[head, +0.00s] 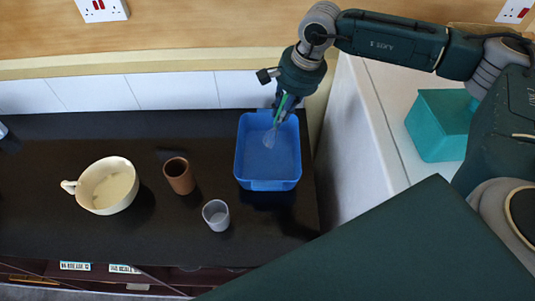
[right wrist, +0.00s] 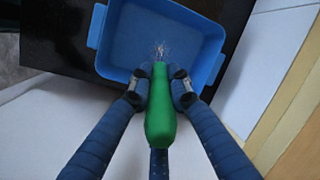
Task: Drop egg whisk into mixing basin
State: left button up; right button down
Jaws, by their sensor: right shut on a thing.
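The egg whisk has a green handle and a thin wire head. My right gripper (head: 281,110) is shut on the green handle, which shows in the right wrist view as the whisk (right wrist: 160,115) between the two fingers. The wire head of the whisk (head: 270,137) points down over the inside of the blue mixing basin (head: 268,185). In the right wrist view the wire head lies in front of the floor of the basin (right wrist: 120,42). I cannot tell whether the wires touch the basin. My left gripper cannot be made out.
A cream mug (head: 107,186), a brown cup (head: 179,176) and a grey cup (head: 216,214) stand left of the basin on the dark counter (head: 60,235). A white partition (head: 352,140) rises close to its right. A teal bin (head: 440,125) stands beyond it.

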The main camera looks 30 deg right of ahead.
jog(key=shift+w+d+b+x, duration=0.1)
jog(key=shift+b+x, duration=0.1)
jog(key=shift+x, duration=0.4)
jog(key=shift+w+d+b+x, duration=0.1)
jog(key=shift+b+x, duration=0.05)
jog(key=shift+x, duration=0.5)
jog(key=shift+w+f, duration=0.15)
jog(key=shift+f, duration=0.15)
jog(key=shift+r, duration=0.1)
jog(key=c, duration=1.5)
grip_release()
jog(key=shift+c, duration=0.2)
jog(key=shift+r, duration=0.2)
jog(key=v, duration=1.1)
jog(key=shift+r, duration=0.25)
pick_arm(q)
jog(key=w, duration=0.1)
jog(key=w+f, duration=0.1)
jog(key=w, duration=0.1)
jog(key=shift+d+f, duration=0.1)
jog(key=shift+f, duration=0.05)
